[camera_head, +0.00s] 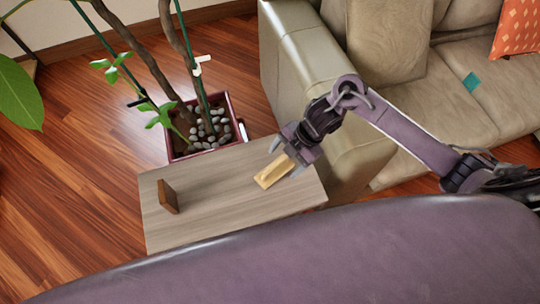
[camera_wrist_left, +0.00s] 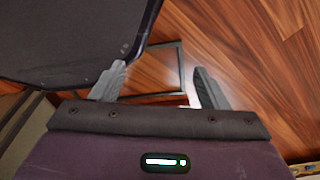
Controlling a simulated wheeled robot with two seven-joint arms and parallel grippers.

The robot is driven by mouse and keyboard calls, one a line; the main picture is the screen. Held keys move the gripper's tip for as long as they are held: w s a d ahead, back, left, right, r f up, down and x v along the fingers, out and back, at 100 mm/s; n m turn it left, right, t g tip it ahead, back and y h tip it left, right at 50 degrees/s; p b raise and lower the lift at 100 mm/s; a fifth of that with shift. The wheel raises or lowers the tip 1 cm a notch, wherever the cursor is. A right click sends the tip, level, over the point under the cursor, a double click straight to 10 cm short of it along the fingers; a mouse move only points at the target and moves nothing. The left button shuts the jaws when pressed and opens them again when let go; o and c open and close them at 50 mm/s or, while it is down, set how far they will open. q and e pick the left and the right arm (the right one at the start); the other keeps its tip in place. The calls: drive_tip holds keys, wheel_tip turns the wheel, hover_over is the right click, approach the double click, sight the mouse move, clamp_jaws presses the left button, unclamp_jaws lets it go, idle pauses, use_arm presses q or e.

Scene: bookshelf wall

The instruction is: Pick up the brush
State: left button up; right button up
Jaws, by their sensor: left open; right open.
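A pale yellow wooden piece, which looks like the brush (camera_head: 271,175), lies on the light wooden table in the head view, near its right end. My right gripper (camera_head: 288,158) is open, right at the far end of this piece, with its fingers around or just above it. I cannot tell whether they touch it. My left gripper (camera_wrist_left: 158,84) is open and empty in the left wrist view, over the wood floor. It does not show in the head view.
The table (camera_head: 225,200) also bears a small brown block (camera_head: 168,196) at left. A potted plant (camera_head: 230,110) stands behind it. A beige sofa (camera_head: 290,70) with an orange cushion (camera_head: 520,35) is at right. The table's middle is clear.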

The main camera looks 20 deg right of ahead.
sight(271, 173)
drive_tip(key=shift+w+a+f, duration=0.1)
drive_tip(key=shift+a+f, duration=0.05)
drive_tip(key=shift+f, duration=0.25)
drive_tip(key=shift+s+a+f, duration=0.15)
drive_tip(key=shift+a+f, duration=0.25)
drive_tip(key=shift+f, duration=0.15)
drive_tip(key=shift+s+a+f, duration=0.1)
drive_tip(key=shift+a+f, duration=0.25)
drive_tip(key=shift+f, duration=0.2)
drive_tip(key=x, duration=0.3)
drive_tip(key=shift+w+a+f, duration=0.15)
drive_tip(key=shift+a+f, duration=0.05)
drive_tip(key=shift+f, duration=0.05)
drive_tip(key=shift+a+f, duration=0.1)
drive_tip(key=shift+f, duration=0.1)
drive_tip(key=shift+c, duration=0.3)
use_arm(q)
drive_tip(key=shift+s, duration=1.15)
use_arm(e)
drive_tip(key=c, duration=1.1)
use_arm(q)
drive_tip(key=shift+r, duration=0.1)
use_arm(e)
drive_tip(key=shift+r, duration=0.1)
